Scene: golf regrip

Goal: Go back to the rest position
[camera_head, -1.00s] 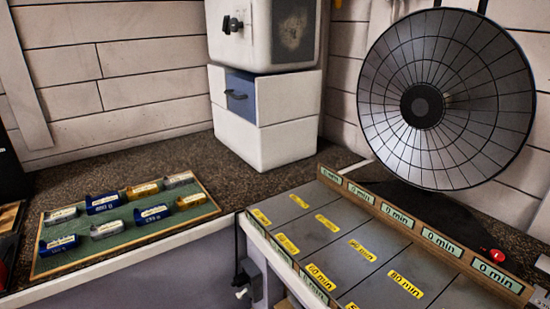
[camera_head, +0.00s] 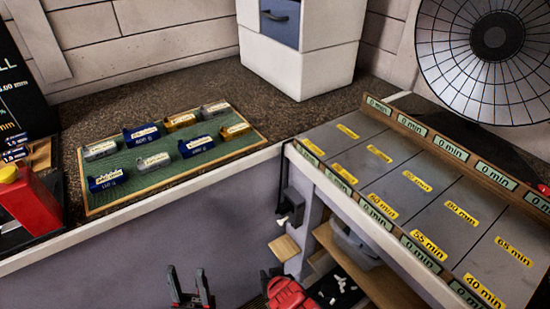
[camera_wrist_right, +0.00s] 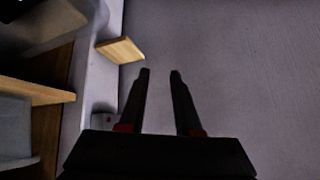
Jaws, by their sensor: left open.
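My left gripper (camera_head: 188,273) is at the bottom edge of the head view, in front of the grey cabinet front. Its two dark fingers stand apart with nothing between them. The red and black part of my right gripper (camera_head: 272,272) shows at the bottom, right of the left one. In the right wrist view its two dark fingers (camera_wrist_right: 161,72) are apart and empty, facing a plain grey panel. Both grippers are low, below the counter edge, and clear of the objects on top.
A green tray (camera_head: 165,181) with several labelled weights lies on the dark counter. A red container (camera_head: 36,203) stands at the left. A grey slotted bench (camera_head: 410,187) with minute labels is at the right. A small wooden ledge (camera_head: 284,248) sits near my right gripper.

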